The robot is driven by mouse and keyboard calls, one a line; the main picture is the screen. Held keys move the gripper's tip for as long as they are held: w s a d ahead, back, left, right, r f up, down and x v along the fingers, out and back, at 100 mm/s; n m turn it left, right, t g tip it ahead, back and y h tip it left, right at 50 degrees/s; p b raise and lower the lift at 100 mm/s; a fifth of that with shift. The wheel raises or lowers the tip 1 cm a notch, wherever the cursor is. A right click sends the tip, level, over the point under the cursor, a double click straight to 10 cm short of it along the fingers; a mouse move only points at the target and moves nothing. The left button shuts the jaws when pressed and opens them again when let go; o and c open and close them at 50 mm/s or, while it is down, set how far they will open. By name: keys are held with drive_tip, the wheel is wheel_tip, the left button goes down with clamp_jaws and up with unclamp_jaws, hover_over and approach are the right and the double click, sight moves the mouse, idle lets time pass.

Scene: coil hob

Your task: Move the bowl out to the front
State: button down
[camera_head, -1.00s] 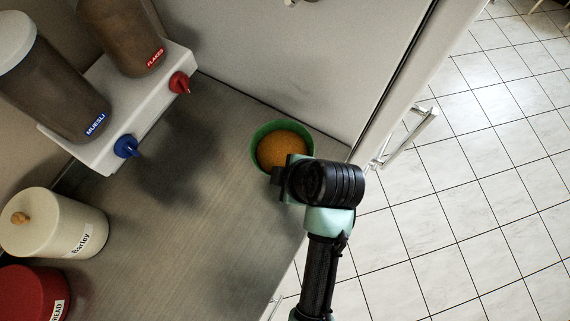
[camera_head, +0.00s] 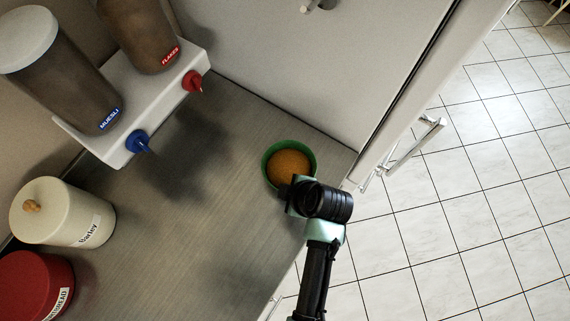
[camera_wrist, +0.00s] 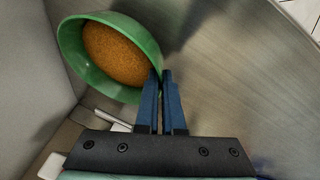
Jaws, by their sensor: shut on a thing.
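The green bowl (camera_head: 267,170) stands on the grey counter near its front edge, with orange-brown grainy food (camera_head: 289,165) in it. My gripper (camera_head: 287,190) is at the bowl's near side, and the arm hides part of the rim. In the wrist view the bowl (camera_wrist: 75,62) is at the upper left. The two blue fingers of my gripper (camera_wrist: 161,88) are close together, shut on the bowl's rim. The fingertips hide the exact grip.
A cereal dispenser (camera_head: 95,150) with a blue tap and a red tap stands at the back left. A cream Barley canister (camera_head: 60,212) and a red bin (camera_head: 35,285) are at left. A tall white cabinet side (camera_head: 290,60) borders the counter. The middle counter is clear.

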drive_tip(key=c, duration=1)
unclamp_jaws()
drive_tip(key=shift+f, duration=0.1)
drive_tip(key=shift+c, duration=0.2)
drive_tip(key=shift+r, duration=0.25)
drive_tip(key=v, duration=1.2)
drive_tip(key=shift+b, duration=0.35)
drive_tip(key=shift+f, duration=0.1)
